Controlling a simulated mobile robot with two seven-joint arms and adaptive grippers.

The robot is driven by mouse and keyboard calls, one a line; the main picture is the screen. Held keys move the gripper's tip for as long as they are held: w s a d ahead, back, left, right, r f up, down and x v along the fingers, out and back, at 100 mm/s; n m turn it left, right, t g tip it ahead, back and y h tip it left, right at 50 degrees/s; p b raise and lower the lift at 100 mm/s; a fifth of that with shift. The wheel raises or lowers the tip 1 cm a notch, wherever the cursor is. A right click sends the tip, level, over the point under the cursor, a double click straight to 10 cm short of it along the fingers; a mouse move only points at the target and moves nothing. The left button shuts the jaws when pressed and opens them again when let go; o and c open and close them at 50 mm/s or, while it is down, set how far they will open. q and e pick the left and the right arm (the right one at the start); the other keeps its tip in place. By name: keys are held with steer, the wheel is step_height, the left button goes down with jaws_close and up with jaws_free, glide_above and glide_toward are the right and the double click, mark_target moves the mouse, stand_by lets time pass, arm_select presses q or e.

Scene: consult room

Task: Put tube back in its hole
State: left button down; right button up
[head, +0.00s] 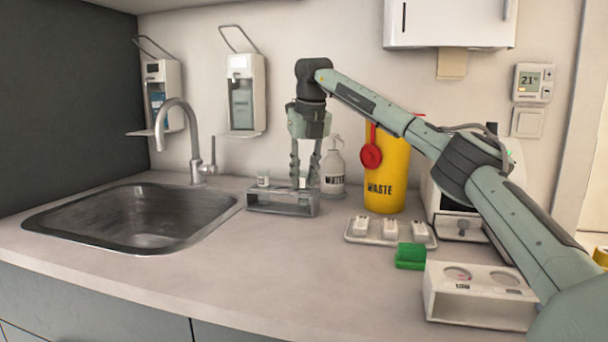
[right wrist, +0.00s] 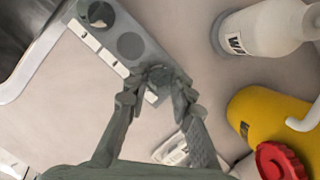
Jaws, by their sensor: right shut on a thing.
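One tube (head: 263,179) stands upright at the rack's left end. My right gripper (head: 304,183) points straight down over the right part of the rack and is shut on a second tube (head: 302,178). In the right wrist view the fingertips (right wrist: 157,84) meet over the rack's near end and mostly hide this tube. I cannot tell how deep it sits in the hole. My left gripper is out of view.
A white bottle (head: 333,172) and a yellow waste bin (head: 387,170) stand close behind and right of the rack. A tray (head: 390,240) of small white items, a green block (head: 410,256) and a white holder (head: 480,296) lie to the right. The sink (head: 140,220) is left. The front counter is clear.

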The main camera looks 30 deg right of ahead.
steer(key=o, duration=1)
steer(key=v, duration=1.2)
steer(key=shift+s, duration=0.1)
